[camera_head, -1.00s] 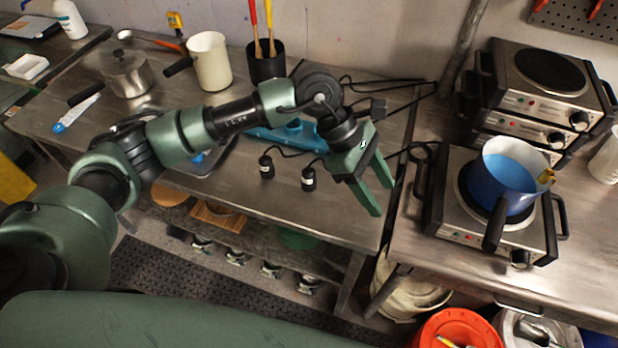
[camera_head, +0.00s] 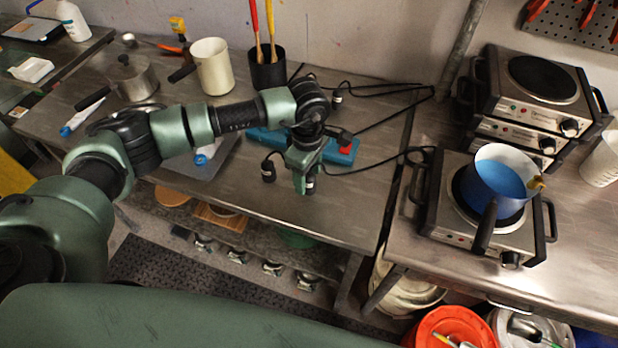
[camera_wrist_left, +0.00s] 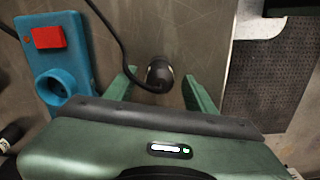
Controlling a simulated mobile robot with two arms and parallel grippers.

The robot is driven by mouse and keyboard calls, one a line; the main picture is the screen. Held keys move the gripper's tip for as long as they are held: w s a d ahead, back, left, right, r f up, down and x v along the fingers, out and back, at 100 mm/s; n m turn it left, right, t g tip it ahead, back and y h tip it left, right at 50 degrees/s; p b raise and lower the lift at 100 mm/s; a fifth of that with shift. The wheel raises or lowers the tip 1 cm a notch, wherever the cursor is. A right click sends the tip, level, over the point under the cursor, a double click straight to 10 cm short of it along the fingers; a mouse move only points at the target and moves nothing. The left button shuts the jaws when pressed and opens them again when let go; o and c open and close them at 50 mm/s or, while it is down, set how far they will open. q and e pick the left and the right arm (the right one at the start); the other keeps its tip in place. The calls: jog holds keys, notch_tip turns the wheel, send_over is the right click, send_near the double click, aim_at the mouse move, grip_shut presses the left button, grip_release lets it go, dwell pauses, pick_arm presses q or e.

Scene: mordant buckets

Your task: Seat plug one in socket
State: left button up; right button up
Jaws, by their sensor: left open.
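A blue power strip (camera_head: 343,153) with a red switch lies on the steel table, partly behind my left arm. In the left wrist view the strip (camera_wrist_left: 70,62) shows its red switch and one round, empty socket (camera_wrist_left: 52,88). My left gripper (camera_head: 304,188) is open and points down over a black plug (camera_head: 311,183), which it mostly hides. In the wrist view this plug (camera_wrist_left: 159,77) stands between the two spread fingers, apart from both, with its cord running to the upper left. A second black plug (camera_head: 268,171) stands to the left. I cannot tell which is plug one. My right gripper is not seen.
Another black plug (camera_head: 337,96) is behind my arm. Black cords cross the table towards the hotplate (camera_head: 470,232), which carries a blue pot (camera_head: 497,184). A dark cup with brushes (camera_head: 267,73) stands at the back. The table's front right is clear.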

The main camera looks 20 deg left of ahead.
pick_arm(q)
jog(key=shift+f, duration=0.1)
grip_shut()
